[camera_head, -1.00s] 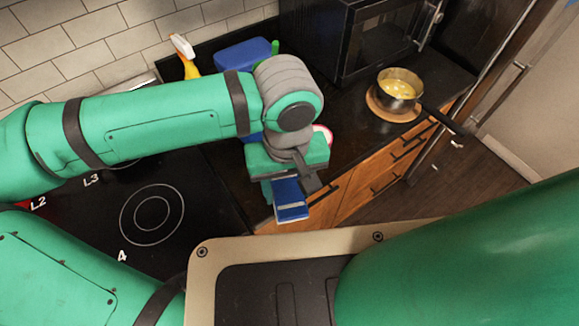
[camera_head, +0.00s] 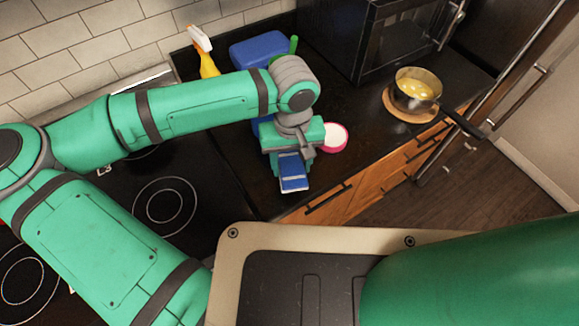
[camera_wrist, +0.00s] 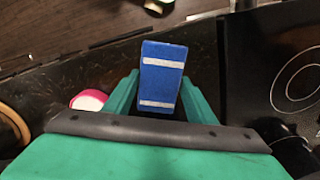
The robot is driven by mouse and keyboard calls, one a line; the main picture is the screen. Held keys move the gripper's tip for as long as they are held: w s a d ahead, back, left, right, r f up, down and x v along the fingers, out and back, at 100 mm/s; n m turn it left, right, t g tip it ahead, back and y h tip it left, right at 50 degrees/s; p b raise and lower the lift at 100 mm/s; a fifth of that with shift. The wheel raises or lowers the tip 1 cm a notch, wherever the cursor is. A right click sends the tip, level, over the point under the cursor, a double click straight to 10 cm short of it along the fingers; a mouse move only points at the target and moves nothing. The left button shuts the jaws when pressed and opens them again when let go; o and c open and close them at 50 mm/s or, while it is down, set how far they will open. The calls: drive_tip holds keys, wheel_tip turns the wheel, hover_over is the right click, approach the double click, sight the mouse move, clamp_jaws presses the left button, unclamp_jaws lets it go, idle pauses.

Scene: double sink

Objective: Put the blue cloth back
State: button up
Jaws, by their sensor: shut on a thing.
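The blue cloth (camera_head: 292,172) is a folded blue piece with white stripes. My gripper (camera_head: 291,153) is shut on it above the dark counter, to the left of a pink-rimmed white round item. In the wrist view the cloth (camera_wrist: 162,78) sits between the two green fingers (camera_wrist: 158,97), its striped face toward the camera. I cannot tell whether its lower end touches the counter. A blue container (camera_head: 258,48) stands at the back of the counter, and another blue part shows behind my arm, mostly hidden.
A yellow spray bottle (camera_head: 204,52) stands by the tiled wall. The pink-rimmed item (camera_head: 334,137) is close right of my gripper. A pot (camera_head: 417,88) on a wooden board has its handle over the counter edge. A black microwave (camera_head: 385,38) stands behind; the stove (camera_head: 165,205) is left.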

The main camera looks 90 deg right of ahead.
sight(289, 170)
drive_tip(key=shift+w+d+f, duration=0.1)
drive_tip(key=shift+d+f, duration=0.1)
drive_tip(key=shift+f, duration=0.85)
drive_tip(key=shift+w+d+f, duration=0.1)
drive_tip(key=shift+d+f, duration=0.05)
drive_tip(key=shift+f, duration=0.85)
drive_tip(key=shift+f, duration=0.1)
drive_tip(key=o, duration=1)
drive_tip(key=shift+o, duration=0.2)
wheel_tip(289, 170, up, 12)
drive_tip(key=shift+r, duration=0.1)
drive_tip(key=shift+w, duration=0.1)
